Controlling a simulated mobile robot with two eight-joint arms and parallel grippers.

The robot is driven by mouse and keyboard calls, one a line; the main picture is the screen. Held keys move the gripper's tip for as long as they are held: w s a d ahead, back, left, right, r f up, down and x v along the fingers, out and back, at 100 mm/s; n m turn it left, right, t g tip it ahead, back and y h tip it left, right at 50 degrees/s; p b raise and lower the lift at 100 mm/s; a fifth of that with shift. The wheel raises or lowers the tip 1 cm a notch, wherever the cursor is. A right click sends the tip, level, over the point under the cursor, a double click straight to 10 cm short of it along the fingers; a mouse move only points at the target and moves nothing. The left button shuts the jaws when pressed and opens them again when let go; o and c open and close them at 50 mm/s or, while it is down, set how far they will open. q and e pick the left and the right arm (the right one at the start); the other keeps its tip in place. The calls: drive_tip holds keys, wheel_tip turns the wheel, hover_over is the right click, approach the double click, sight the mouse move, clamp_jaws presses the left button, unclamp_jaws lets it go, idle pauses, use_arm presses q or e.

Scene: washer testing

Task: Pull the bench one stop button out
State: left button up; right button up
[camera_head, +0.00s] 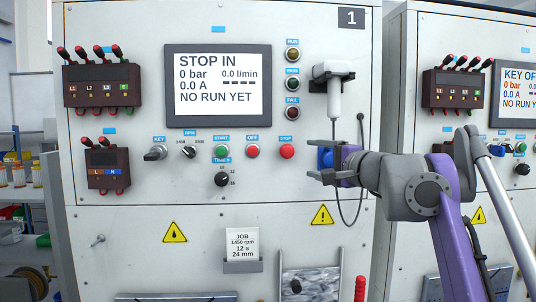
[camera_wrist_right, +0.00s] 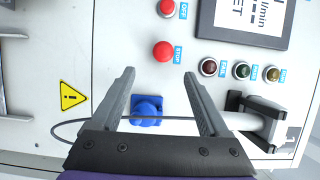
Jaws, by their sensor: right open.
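The bench one stop button is a round red knob (camera_head: 287,151) under a STOP label, at the right end of the control row. The bench's screen (camera_head: 218,86) reads STOP IN. My right gripper (camera_head: 311,160) is open and empty, just right of the button. In the right wrist view the stop button (camera_wrist_right: 163,51) lies ahead of the gripper (camera_wrist_right: 159,72), between the lines of its two fingers and not touched by them. My left gripper is not in view.
The red OFF button (camera_head: 252,151) sits left of the stop button. A white handheld tool (camera_head: 333,80) hangs above my gripper, its cable looping down. A blue socket (camera_wrist_right: 147,106) shows behind the fingers. A second bench (camera_head: 471,60) stands at right.

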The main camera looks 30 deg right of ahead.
sight(289, 152)
drive_tip(key=w, duration=0.3)
drive_tip(key=w+p, duration=0.1)
drive_tip(key=w, duration=0.3)
drive_tip(key=w+d, duration=0.1)
drive_tip(key=w, duration=0.2)
drive_tip(key=shift+w+r+p, duration=0.25)
drive_tip(key=shift+w+p, duration=0.05)
drive_tip(key=shift+w, duration=0.1)
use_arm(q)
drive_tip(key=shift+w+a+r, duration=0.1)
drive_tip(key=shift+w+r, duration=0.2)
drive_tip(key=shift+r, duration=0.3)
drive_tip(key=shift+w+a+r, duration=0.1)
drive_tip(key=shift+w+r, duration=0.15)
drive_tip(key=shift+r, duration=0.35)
use_arm(e)
clamp_jaws()
